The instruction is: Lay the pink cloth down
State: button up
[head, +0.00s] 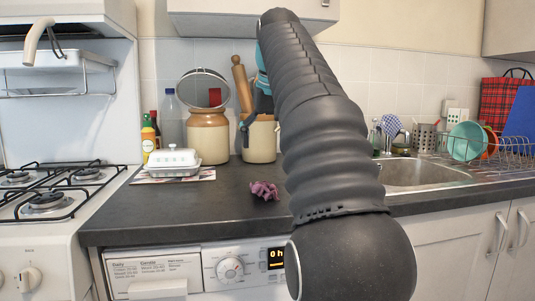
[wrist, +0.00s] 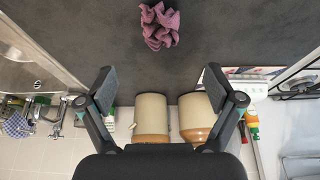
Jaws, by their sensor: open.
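The pink cloth (head: 265,190) lies crumpled on the dark countertop (head: 225,218), left of my arm in the head view. In the wrist view the pink cloth (wrist: 159,26) shows at the top middle, bunched on the counter. My gripper (wrist: 159,82) is open in the wrist view, its two fingers spread wide with nothing between them. The cloth is apart from the fingers.
Two stoneware jars (head: 208,138) stand at the back of the counter, with a white butter dish (head: 172,162) to their left. A gas hob (head: 45,190) is at the left. A sink (head: 420,174) and dish rack (head: 500,150) are at the right. The counter around the cloth is clear.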

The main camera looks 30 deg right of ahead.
jog(key=s+a+f+n, duration=0.1)
jog(key=s+a+f, duration=0.4)
jog(key=f, duration=0.6)
jog(key=s+a+f+n, duration=0.1)
jog(key=s+a+f, duration=0.4)
jog(key=s+f, duration=0.5)
jog(key=s+a+f+n+t+y, duration=0.1)
jog(key=s+a+f, duration=0.4)
jog(key=f, duration=0.8)
jog(key=s, duration=0.2)
jog(key=shift+s, duration=0.4)
jog(key=shift+c, duration=0.2)
